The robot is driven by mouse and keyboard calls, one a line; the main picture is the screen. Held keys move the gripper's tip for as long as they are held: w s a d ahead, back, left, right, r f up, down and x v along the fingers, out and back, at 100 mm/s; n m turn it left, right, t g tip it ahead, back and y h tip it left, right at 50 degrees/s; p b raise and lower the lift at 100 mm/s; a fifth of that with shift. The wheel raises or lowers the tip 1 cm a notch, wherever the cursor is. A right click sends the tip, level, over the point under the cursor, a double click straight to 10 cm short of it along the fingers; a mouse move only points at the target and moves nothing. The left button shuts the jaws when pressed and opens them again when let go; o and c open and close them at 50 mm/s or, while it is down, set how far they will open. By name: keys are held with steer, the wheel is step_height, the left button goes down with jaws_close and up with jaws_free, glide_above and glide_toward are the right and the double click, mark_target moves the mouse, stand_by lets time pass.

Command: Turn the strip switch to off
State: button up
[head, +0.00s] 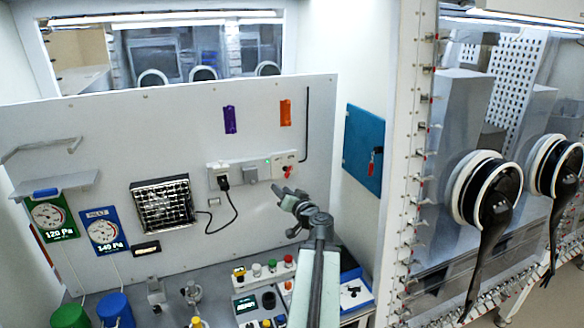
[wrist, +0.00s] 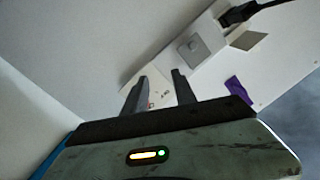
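A white power strip (head: 248,173) is fixed on the grey wall panel. At its right end is a small red switch (head: 288,171), with a tiny green light beside it. Its off and on marks are too small to read. My gripper (head: 280,197) is just below the switch end in the head view, fingers spread and empty. In the wrist view my gripper (wrist: 157,92) has its two dark fingers apart over the strip's end (wrist: 158,88). Only a trace of red shows there between the fingers; the switch itself is mostly hidden. Contact cannot be told.
A black plug (head: 222,181) with a hanging cord sits left on the strip. The panel below the strip is mostly clear.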

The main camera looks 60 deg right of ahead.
mark_target(290, 173)
steer(key=s+d+r+m+h, duration=0.2)
steer(key=s+d, duration=0.2)
steer(key=s, duration=0.1)
steer(key=shift+n+g, duration=0.3)
steer(key=x, duration=0.8)
steer(key=shift+a, duration=0.25)
jaws_close()
